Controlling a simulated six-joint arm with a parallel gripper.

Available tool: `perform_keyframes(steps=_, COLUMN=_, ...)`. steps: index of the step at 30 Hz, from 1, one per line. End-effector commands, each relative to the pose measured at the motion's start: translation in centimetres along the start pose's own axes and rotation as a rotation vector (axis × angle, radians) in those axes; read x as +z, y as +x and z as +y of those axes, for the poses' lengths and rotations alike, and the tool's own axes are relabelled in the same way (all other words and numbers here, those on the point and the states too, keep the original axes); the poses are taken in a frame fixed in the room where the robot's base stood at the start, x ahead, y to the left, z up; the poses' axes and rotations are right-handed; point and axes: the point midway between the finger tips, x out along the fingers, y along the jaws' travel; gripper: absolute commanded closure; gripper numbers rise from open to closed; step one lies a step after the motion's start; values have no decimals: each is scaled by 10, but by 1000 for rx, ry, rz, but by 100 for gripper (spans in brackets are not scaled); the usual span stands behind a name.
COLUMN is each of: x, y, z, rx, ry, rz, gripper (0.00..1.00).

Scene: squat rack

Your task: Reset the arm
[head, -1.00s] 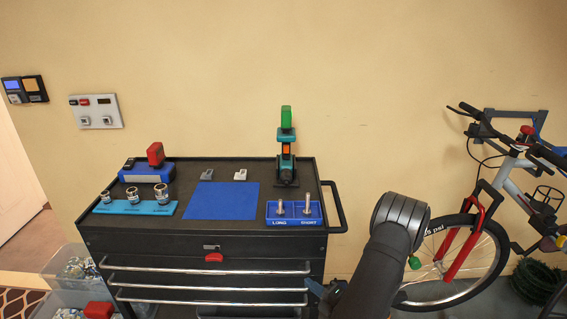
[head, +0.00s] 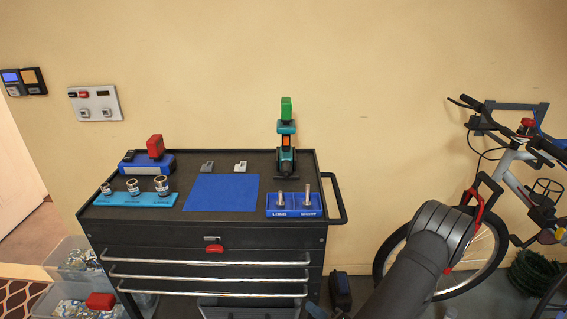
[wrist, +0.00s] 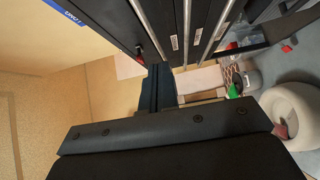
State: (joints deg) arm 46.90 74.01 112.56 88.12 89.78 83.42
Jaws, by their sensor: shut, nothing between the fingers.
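My gripper (wrist: 157,88) shows in the wrist view as dark blue fingers closed together, with nothing between them. It is apart from the drawer front of the black tool cart. In the head view my arm rises from the bottom edge at the lower right, in front of the bicycle. The gripper end is mostly out of sight there, low beside the cart's right side. The black tool cart (head: 205,235) stands at the center left with its drawers closed.
On the cart top are a blue mat (head: 222,193), a socket rail (head: 135,199), a blue bolt tray (head: 295,205) and a green-topped tool (head: 286,140). A bicycle (head: 490,215) stands at right. Clear bins (head: 75,262) sit at lower left.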

Motion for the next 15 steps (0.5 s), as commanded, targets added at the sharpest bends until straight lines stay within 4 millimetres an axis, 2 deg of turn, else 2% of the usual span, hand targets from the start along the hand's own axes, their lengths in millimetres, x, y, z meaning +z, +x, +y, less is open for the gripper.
perform_keyframes(steps=3, x=-6, y=-16, z=0, rx=0, ry=0, rz=-5, gripper=100)
perform_keyframes(steps=15, x=-5, y=-66, z=0, rx=0, ry=-2, rz=-5, gripper=100)
